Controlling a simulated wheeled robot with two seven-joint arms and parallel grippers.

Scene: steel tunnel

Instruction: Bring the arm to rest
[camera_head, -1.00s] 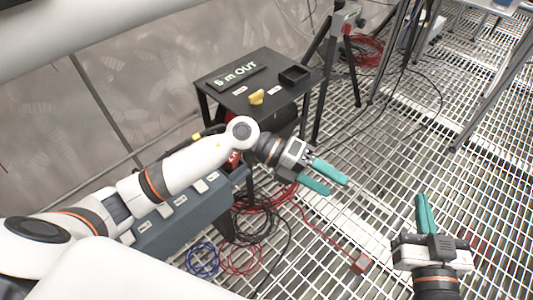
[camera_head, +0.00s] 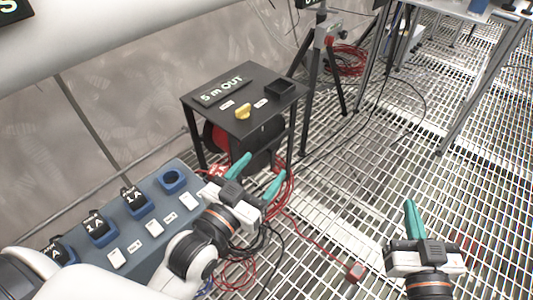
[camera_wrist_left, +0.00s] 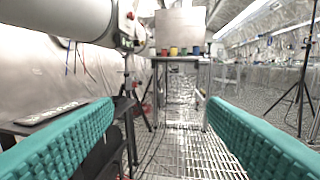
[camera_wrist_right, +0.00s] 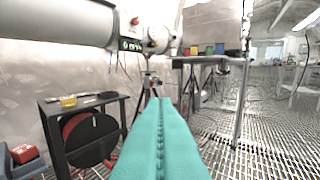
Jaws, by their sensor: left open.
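My left gripper (camera_head: 256,176) is open and empty in the head view, its teal fingers spread and pointing away, in front of the small black table (camera_head: 242,127). In the left wrist view its two fingers (camera_wrist_left: 160,140) stand wide apart with nothing between them. My right gripper (camera_head: 411,220) is at the lower right over the grating, its teal fingers together. In the right wrist view the fingers (camera_wrist_right: 160,135) meet along a seam with nothing visible between them.
A blue-grey bench (camera_head: 150,238) with labelled blocks lies at the lower left. The black table carries a yellow piece (camera_head: 243,111), a small black tray (camera_head: 280,88) and a "5 m OUT" sign (camera_head: 221,93). Tripod legs stand behind.

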